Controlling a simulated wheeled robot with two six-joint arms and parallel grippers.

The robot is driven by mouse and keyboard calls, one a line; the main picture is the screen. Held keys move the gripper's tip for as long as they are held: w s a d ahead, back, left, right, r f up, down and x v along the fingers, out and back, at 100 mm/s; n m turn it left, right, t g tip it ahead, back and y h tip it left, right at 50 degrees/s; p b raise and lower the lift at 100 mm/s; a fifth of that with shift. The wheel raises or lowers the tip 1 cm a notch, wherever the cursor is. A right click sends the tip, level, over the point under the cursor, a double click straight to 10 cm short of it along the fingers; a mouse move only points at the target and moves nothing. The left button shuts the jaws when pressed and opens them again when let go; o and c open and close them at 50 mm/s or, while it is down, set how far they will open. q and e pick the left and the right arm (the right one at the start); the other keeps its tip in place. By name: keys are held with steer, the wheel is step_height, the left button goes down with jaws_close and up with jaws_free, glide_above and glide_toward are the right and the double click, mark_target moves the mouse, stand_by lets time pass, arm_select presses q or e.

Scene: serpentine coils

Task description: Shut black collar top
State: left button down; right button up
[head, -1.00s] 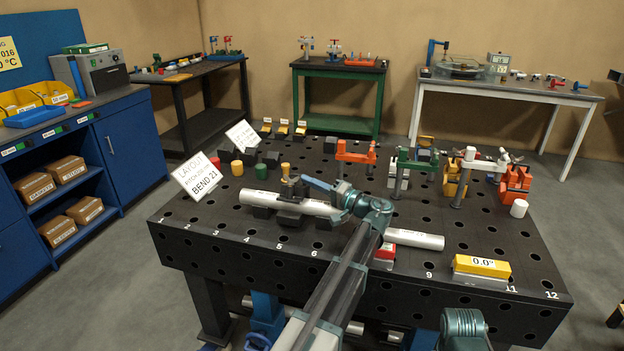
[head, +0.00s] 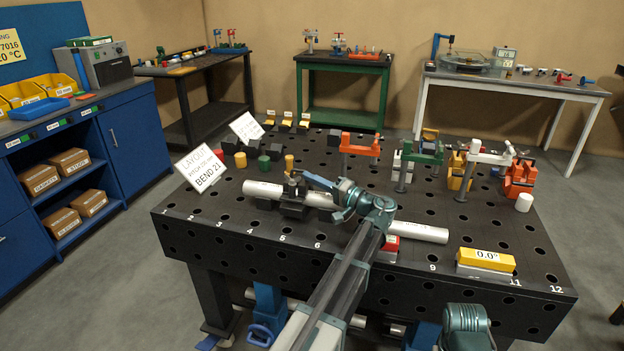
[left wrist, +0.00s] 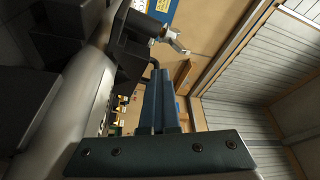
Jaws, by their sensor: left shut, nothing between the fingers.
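The black collar (head: 293,208) sits around the silver tube (head: 262,190) on the dark table. A dark part of it, seemingly its top (head: 291,187), stands up above the tube. In the left wrist view the black collar part (left wrist: 130,55) is at upper left, with a small silver fitting (left wrist: 172,40) beside it. My left gripper (head: 306,177) is shut and empty, with its blue fingers just right of the raised part. Its fingers also show in the left wrist view (left wrist: 158,85). I cannot tell whether they touch the collar.
A layout sign (head: 199,168) and several small coloured cylinders stand behind the tube at left. Orange, green and white clamp stands (head: 424,152) are at back right. A yellow-topped gauge block (head: 487,260) lies at front right. The front middle of the table is partly covered by my arm.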

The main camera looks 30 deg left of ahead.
arm_select(q)
steer(key=shift+w+r+p, duration=0.2)
steer(key=shift+r+p, duration=0.3)
steer(key=shift+p, duration=0.1)
steer(key=r+p, duration=0.3)
steer(key=shift+w+a+r, duration=0.1)
steer(key=shift+w+r, duration=0.05)
steer(key=shift+w, duration=0.05)
steer(key=d+f+b, duration=0.1)
steer(key=d, duration=0.1)
steer(key=w+d+f+b, duration=0.1)
steer(key=d, duration=0.2)
steer(key=d+f+b, duration=0.1)
steer(key=d, duration=0.1)
steer(key=shift+w+d+f, duration=0.15)
steer(key=shift+w+d, duration=0.05)
steer(key=shift+d, duration=0.2)
steer(key=shift+d+f, duration=0.2)
steer(key=shift+d, duration=0.55)
